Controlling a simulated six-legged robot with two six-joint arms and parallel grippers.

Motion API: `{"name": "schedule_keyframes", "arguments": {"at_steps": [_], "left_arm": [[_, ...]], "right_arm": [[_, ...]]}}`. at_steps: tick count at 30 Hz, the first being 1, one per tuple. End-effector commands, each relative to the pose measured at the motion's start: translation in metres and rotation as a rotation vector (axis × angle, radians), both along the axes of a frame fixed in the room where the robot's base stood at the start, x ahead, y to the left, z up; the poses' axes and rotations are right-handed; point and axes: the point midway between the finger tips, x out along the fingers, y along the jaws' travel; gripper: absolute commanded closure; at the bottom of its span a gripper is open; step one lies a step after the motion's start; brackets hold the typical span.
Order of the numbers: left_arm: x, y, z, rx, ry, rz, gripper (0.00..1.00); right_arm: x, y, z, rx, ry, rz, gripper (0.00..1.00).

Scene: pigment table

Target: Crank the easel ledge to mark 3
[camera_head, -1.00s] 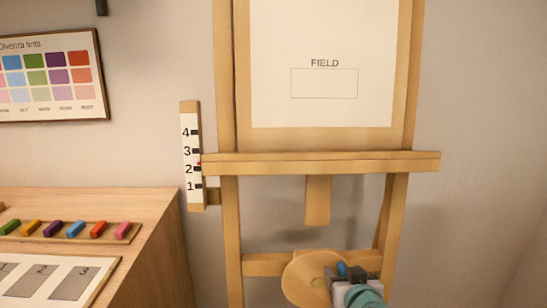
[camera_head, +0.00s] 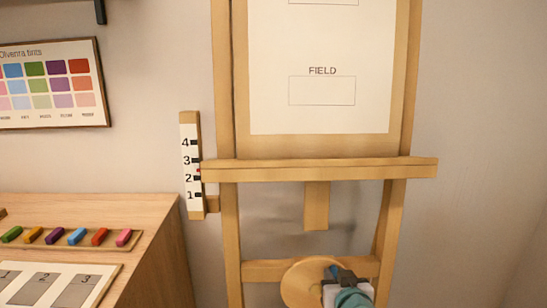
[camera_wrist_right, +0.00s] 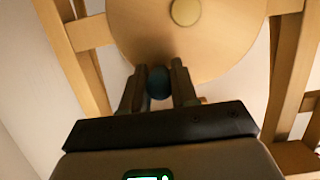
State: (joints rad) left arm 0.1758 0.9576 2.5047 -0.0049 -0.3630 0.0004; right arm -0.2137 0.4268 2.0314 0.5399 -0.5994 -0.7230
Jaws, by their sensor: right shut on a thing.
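The easel ledge (camera_head: 320,170) is a wooden bar across the easel. A white scale (camera_head: 190,165) with marks 1 to 4 stands at its left end. The round wooden crank disc (camera_head: 300,284) is low on the easel, partly hidden by my right arm. My right gripper (camera_head: 335,272) is at the disc's edge. In the right wrist view, its fingers are shut on the dark blue crank knob (camera_wrist_right: 159,83), with the disc (camera_wrist_right: 190,45) just beyond. My left gripper is not in view.
A wooden cabinet (camera_head: 150,225) at left carries a row of coloured pigment sticks (camera_head: 77,236) and a numbered card (camera_head: 60,270). A tint chart (camera_head: 50,85) hangs on the wall. A board marked FIELD (camera_head: 320,115) rests above the ledge. Space right of the easel is clear.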

Motion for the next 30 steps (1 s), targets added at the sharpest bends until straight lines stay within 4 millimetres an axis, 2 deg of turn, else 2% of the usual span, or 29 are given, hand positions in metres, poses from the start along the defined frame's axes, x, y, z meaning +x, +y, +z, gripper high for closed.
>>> {"name": "schedule_keyframes", "arguments": {"at_steps": [1, 3, 14, 25, 30], "left_arm": [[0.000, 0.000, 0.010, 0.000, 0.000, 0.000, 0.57], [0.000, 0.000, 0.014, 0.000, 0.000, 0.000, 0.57], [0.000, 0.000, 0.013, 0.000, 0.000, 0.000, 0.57], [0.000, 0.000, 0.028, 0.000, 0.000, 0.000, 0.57], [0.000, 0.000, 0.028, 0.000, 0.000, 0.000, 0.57]], "right_arm": [[0.000, 0.010, 0.008, -0.002, 0.001, 0.012, 0.96], [0.000, 0.015, 0.009, -0.002, 0.002, 0.013, 0.96], [0.000, 0.015, 0.007, -0.001, 0.001, 0.006, 0.96], [-0.002, 0.048, 0.008, -0.002, 0.005, 0.015, 0.96], [-0.002, 0.051, 0.005, -0.001, 0.006, 0.010, 0.96]]}}
